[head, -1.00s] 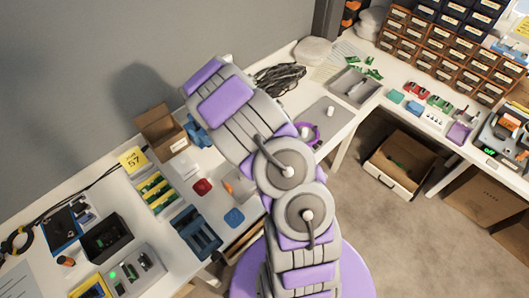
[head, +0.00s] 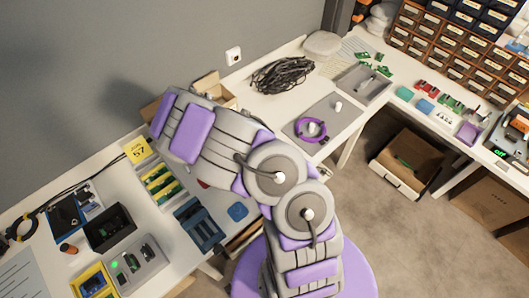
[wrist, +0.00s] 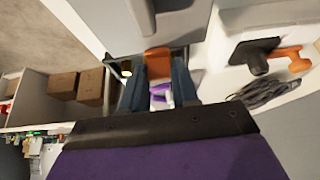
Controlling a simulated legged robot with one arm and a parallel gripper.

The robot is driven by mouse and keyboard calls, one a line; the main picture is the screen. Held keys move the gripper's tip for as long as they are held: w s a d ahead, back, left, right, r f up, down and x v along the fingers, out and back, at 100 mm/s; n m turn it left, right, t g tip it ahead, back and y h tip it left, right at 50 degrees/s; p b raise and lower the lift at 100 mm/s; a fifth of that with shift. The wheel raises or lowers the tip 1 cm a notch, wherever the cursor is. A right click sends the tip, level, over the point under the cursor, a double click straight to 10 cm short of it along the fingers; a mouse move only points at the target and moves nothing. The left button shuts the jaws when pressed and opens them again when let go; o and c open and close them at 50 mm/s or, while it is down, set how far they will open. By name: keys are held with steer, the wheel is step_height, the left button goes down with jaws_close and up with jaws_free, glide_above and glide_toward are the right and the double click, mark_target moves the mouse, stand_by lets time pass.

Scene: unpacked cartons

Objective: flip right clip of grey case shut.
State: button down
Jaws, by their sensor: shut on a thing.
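In the wrist view, the grey case (wrist: 185,45) fills the top middle, with a grey handle-like bar (wrist: 145,18) on it. An orange clip (wrist: 157,54) sits at its edge. My gripper (wrist: 158,66) has its two dark blue-grey fingers on either side of this clip and is shut on it. I cannot tell whether it is the right clip or how far it is turned. In the head view my arm hides the gripper, the clip and most of the case.
In the head view, a grey mat with a purple ring (head: 311,129), a black cable bundle (head: 278,75) and a grey tray (head: 362,83) lie right of my arm. A blue holder (head: 199,225) is at lower left. An open carton (head: 403,160) stands under the table.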

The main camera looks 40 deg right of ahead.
steer(key=shift+w+a, duration=0.1)
steer(key=c, duration=0.8)
jaws_free()
steer(key=shift+a, duration=0.15)
steer(key=shift+c, duration=0.2)
steer(key=shift+r, duration=0.25)
steer(key=p+v, duration=0.2)
steer(key=v, duration=1.5)
steer(key=shift+a+f, duration=0.15)
steer(key=shift+a, duration=0.05)
